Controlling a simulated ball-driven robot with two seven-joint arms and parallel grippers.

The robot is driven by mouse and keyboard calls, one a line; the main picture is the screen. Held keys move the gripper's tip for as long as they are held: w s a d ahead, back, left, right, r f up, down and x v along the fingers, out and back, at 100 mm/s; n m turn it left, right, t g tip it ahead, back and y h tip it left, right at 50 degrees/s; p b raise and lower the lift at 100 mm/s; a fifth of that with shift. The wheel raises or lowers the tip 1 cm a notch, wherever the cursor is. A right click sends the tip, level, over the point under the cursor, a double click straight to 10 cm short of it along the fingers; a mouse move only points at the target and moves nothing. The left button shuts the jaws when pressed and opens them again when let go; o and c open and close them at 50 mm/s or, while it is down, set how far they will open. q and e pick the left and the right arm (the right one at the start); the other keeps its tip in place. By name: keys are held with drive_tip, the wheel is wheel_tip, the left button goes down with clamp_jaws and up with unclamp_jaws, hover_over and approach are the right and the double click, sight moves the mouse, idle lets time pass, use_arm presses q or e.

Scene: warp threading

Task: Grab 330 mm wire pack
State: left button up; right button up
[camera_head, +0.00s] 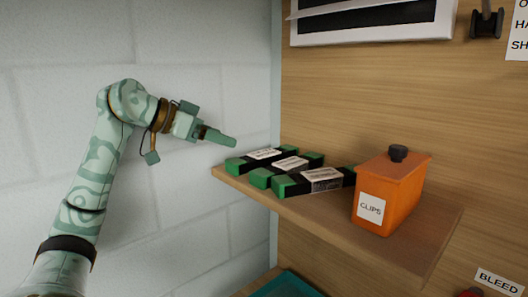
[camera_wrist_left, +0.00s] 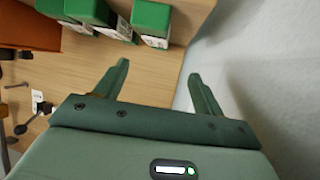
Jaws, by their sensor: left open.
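Several dark wire packs with green ends and white labels lie side by side on a wooden shelf in the head view: the far-left pack (camera_head: 263,155), the middle pack (camera_head: 290,166) and the near pack (camera_head: 321,179). The label print is too small to read. My left gripper (camera_head: 219,137) hangs in the air to the left of the packs, apart from them. In the left wrist view its two fingers (camera_wrist_left: 158,82) are spread with nothing between them, and green pack ends (camera_wrist_left: 151,20) show beyond, near the top. My right gripper is not in view.
An orange box (camera_head: 400,185) labelled CLIPS, with a black knob, stands on the shelf (camera_head: 430,225) right of the packs. A white wall is at left. A teal object (camera_head: 288,285) lies below the shelf. Left of the shelf edge is free air.

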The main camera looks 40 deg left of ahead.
sight(264, 153)
use_arm(q)
drive_tip(key=p+x, duration=0.2)
drive_tip(key=x, duration=0.4)
drive_tip(key=shift+w+r, duration=0.1)
drive_tip(key=shift+w, duration=0.05)
drive_tip(key=p+x, duration=0.4)
drive_tip(key=x, duration=0.1)
drive_tip(key=shift+d, duration=0.4)
drive_tip(key=shift+f, duration=0.35)
drive_tip(key=c, duration=1.5)
